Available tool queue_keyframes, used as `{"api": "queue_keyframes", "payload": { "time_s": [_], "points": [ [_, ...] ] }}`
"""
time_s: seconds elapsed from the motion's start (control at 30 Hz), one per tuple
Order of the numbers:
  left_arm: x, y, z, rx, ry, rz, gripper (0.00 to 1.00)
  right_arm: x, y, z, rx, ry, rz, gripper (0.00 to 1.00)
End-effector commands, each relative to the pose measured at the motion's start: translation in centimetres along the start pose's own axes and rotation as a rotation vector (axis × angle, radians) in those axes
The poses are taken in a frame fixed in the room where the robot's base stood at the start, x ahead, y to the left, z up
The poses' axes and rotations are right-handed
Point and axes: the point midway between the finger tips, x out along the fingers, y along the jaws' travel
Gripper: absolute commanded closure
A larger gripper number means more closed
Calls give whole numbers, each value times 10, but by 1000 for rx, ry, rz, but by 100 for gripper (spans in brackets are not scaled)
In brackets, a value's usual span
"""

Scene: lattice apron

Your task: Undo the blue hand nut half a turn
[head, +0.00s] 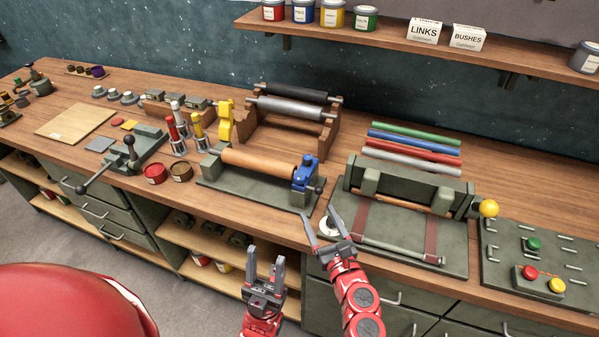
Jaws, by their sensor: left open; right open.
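The blue hand nut appears to be part of the blue fitting (305,176) at the right end of a green fixture (250,192) holding a wooden roller (258,163). At this size I cannot separate the nut from the rest of the blue fitting. A dark ball knob (320,186) sits just right of it. My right gripper (318,213) is open and empty near the bench's front edge, below and apart from the blue fitting. My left gripper (267,253) is open and empty in front of the bench, lower and further left. Neither touches the fixture.
A green press with a yellow knob (488,208) stands right of the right gripper. A round white disc (328,227) lies beside that gripper. Red (155,173) and brown tins stand left of the fixture. A roller rack (290,108) stands behind it; coloured rods lie at back right.

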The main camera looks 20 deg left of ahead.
Motion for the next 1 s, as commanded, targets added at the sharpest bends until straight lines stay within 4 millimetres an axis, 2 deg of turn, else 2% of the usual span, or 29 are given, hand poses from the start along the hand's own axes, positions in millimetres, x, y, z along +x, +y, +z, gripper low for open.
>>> {"api": "queue_keyframes", "payload": {
  "time_s": [0.1, 0.6, 0.8, 1.0],
  "points": [
    [5, 0, -1, 0, 0, 0, 50, 23, 0, 5, -5, -5, 2, 27],
    [16, -1, -3, 0, 0, 0, 50, 109, 1, 3, -6, -4, 4, 27],
    [15, -1, -2, 0, 0, 0, 50, 134, 1, 1, -6, -3, 4, 27],
    [14, -1, -2, 0, 0, 0, 50, 145, 0, 1, -4, -2, 1, 27]
  ]
}}
